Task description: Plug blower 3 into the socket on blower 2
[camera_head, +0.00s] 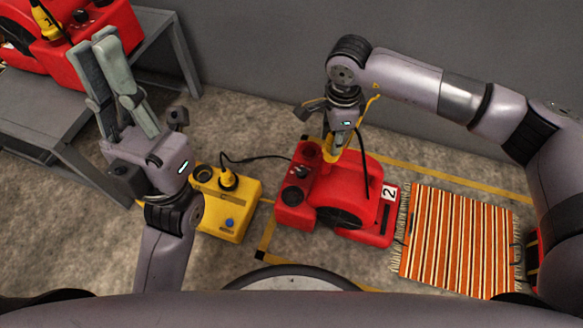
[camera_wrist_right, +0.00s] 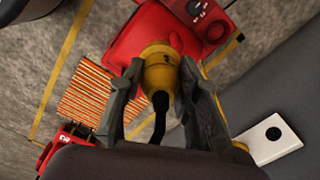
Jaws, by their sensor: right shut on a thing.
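Blower 2 (camera_head: 350,200), red with a white "2" label, stands on the floor; its dark round fittings are on its left part, but I cannot tell which is the socket. My right gripper (camera_head: 331,140) is above it, shut on a yellow plug (camera_wrist_right: 160,72). A black cord hangs from the plug. The plug covers part of blower 2 (camera_wrist_right: 140,35) in the right wrist view; I cannot see a gap or contact. A red machine (camera_wrist_right: 62,148), perhaps blower 3, lies beyond the rug, mostly hidden. My left gripper (camera_head: 97,45) is raised at the left, holding nothing visible.
A yellow box (camera_head: 242,200) has a plug in its top, with a black cable to blower 2. A striped rug (camera_head: 455,240) lies right of blower 2. Another red blower (camera_head: 105,35) stands on a grey table (camera_head: 40,115). A grey wall is behind; a white plate (camera_wrist_right: 270,138) is on it.

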